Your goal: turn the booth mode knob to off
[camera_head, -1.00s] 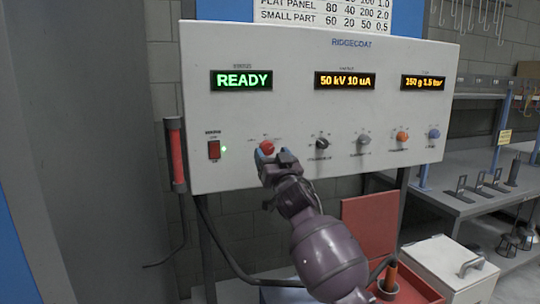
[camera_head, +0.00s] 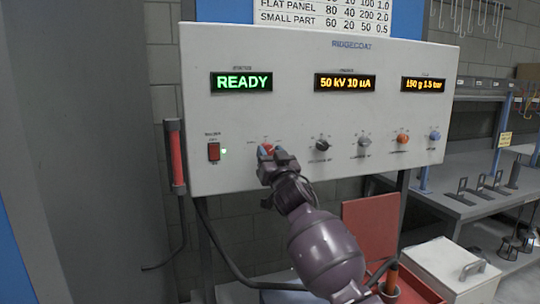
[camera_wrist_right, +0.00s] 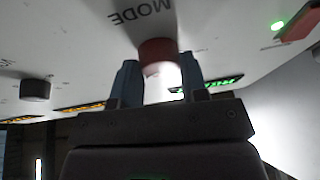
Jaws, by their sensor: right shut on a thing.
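The red mode knob (camera_head: 267,149) is on the lower left of the white control panel (camera_head: 300,110), mostly covered by my right gripper (camera_head: 267,154) in the head view. In the right wrist view the knob (camera_wrist_right: 158,55) stands under the word MODE, between the two blue fingertips of my right gripper (camera_wrist_right: 155,78). The fingers are shut on the knob. Which way the knob points is hidden. The panel's left display (camera_head: 241,81) reads READY in green. My left gripper is not in view.
A red rocker switch (camera_head: 214,151) with a green light is left of the knob. A black knob (camera_head: 322,144), a grey one (camera_head: 364,141), an orange one (camera_head: 402,138) and a blue one (camera_head: 435,135) are to the right. A red rod (camera_head: 176,155) hangs by the panel's left edge.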

